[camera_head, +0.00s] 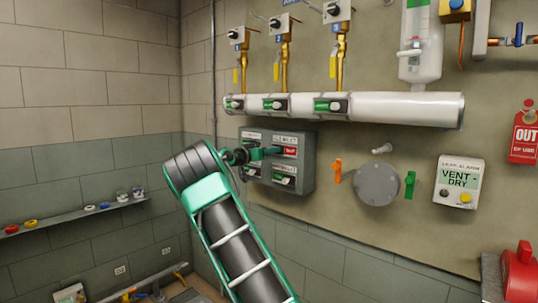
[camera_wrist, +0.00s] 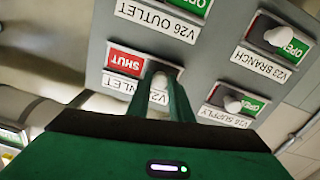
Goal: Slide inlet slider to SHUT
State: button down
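The grey slider panel (camera_head: 308,165) is on the wall, left of centre in the head view. The wrist view shows it upside down. The inlet slider's knob (camera_wrist: 160,79) is beside a red SHUT field (camera_wrist: 126,62), with its label partly hidden by my fingers. The red field also shows at the panel's upper right in the head view (camera_head: 290,152). My gripper (camera_head: 268,152) reaches in from the left. In the wrist view, my gripper (camera_wrist: 163,86) has its two fingers close together on either side of the knob, seemingly shut on it.
The V26 OUTLET (camera_wrist: 157,22), V23 BRANCH (camera_wrist: 265,62) and supply (camera_wrist: 222,117) sliders show green OPEN fields close by. A white pipe (camera_head: 400,107) runs above the panel. An orange lever (camera_head: 337,170) and a round grey cover (camera_head: 376,185) are to its right.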

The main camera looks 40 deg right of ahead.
jog(key=c, duration=1.6)
grip_release()
jog(key=shift+w+a, duration=0.3)
jog(key=shift+w, duration=0.15)
jog(key=shift+o, duration=0.2)
jog(key=shift+s+d, duration=0.15)
jog(key=a, duration=1.1)
jog(key=shift+s, duration=0.35)
jog(key=shift+d, duration=0.1)
jog(key=s+f+n+y, duration=0.1)
jog(key=s+f+y, duration=0.5)
jog(key=s, duration=0.4)
jog(key=s+f+n+y, duration=0.1)
jog(key=s+f+y, duration=0.2)
jog(key=s+f, duration=0.6)
jog(key=s+a+f+n+y, duration=0.3)
jog(key=s+a+f+y, duration=0.1)
jog(key=s+a, duration=0.9)
jog(key=s+a+f+n+g+y, duration=0.1)
jog(key=s+a+f+n+y, duration=0.2)
jog(key=s+a, duration=1)
jog(key=s+f+y, duration=0.1)
jog(key=s+y, duration=0.1)
jog(key=s, duration=0.1)
jog(key=shift+f, duration=0.4)
